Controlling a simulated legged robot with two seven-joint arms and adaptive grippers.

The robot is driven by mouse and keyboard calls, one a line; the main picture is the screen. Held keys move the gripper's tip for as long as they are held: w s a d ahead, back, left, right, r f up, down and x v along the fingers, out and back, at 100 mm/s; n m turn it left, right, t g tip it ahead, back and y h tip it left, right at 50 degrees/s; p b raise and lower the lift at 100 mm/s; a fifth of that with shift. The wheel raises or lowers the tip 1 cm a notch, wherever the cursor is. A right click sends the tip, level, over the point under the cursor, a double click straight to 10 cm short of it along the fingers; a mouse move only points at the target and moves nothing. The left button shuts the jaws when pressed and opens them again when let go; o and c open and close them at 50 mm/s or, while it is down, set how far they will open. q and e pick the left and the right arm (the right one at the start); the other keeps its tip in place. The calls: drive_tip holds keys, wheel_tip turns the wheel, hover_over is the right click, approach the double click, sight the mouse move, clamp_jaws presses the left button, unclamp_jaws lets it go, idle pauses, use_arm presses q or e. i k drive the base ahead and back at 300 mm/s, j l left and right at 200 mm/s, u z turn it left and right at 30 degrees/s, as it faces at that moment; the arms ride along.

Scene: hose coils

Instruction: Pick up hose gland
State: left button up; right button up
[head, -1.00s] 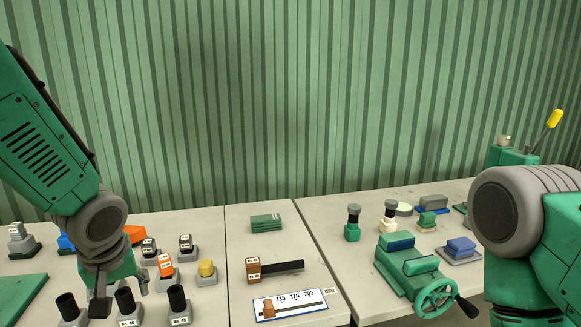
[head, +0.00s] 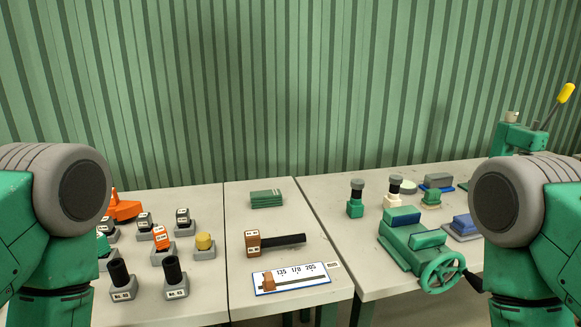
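I cannot tell for sure which part is the hose gland. On the left table, small labelled parts stand on grey blocks: an orange one (head: 161,239), a yellow one (head: 204,242), a dark one (head: 183,217) and another dark one (head: 144,220). Two black tubes (head: 122,273) (head: 174,270) stand upright in labelled grey bases nearer the front. A brown block with a black bar (head: 275,240) lies on the middle table. Both arms are folded at the picture's sides, and neither gripper shows, so what they hold is hidden.
A white scale plate (head: 318,278) and a green pad (head: 266,199) lie on the middle table. The right table holds a green vise (head: 408,245) with a handwheel (head: 442,272), and several small parts. My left arm covers the left table's near corner. Bare tabletop surrounds the green pad.

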sight(144, 220)
drive_tip(key=u, duration=1.15)
drive_tip(key=i+z, duration=0.2)
